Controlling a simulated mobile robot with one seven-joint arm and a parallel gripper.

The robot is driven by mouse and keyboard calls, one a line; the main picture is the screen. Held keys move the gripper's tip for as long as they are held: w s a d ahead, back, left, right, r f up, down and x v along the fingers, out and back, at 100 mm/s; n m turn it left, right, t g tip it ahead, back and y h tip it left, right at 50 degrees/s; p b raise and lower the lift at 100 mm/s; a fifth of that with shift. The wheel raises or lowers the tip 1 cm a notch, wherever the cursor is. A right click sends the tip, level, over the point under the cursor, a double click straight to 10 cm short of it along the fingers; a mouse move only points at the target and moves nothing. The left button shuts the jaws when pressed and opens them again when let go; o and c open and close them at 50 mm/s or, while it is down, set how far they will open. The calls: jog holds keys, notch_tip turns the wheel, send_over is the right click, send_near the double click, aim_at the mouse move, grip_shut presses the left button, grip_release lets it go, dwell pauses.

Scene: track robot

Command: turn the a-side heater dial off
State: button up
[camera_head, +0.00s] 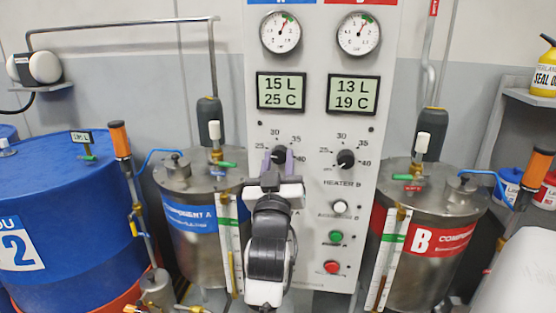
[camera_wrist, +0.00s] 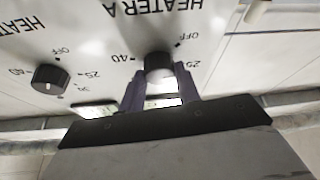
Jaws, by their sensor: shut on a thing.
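The A-side heater dial (camera_head: 278,155) is a black knob on the white control panel, below the 15 L / 25 C display. In the wrist view, the same dial (camera_wrist: 158,66) shows upside down under the HEATER A lettering. My gripper (camera_head: 278,164) has its two purple fingers on either side of this dial. In the wrist view, my gripper (camera_wrist: 160,88) is shut on it. The fingers and wrist cover part of the dial and its scale in the head view. I cannot make out where its pointer stands.
The B heater dial (camera_head: 346,159) is to the right and also shows in the wrist view (camera_wrist: 50,78). A white button (camera_head: 340,207), a green button (camera_head: 336,237) and a red button (camera_head: 333,267) lie below it. Tank A (camera_head: 185,245) and tank B (camera_head: 435,260) flank the panel.

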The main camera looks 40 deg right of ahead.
jog(key=n+t+y, duration=0.1)
jog(key=n, duration=0.2)
jog(key=n+y, duration=0.2)
jog(key=n, duration=0.1)
jog(key=shift+s+d+n+t, duration=0.1)
jog(key=shift+d+n+t, duration=0.05)
jog(key=shift+n+t, duration=0.2)
jog(key=n+y, duration=0.1)
jog(key=n, duration=0.2)
jog(key=n+y+b, duration=0.1)
jog(key=n+y, duration=0.1)
jog(key=n, duration=0.1)
jog(key=shift+r+n, duration=0.1)
jog(key=shift+n, duration=0.25)
jog(key=o, duration=1)
jog(key=shift+c, duration=0.2)
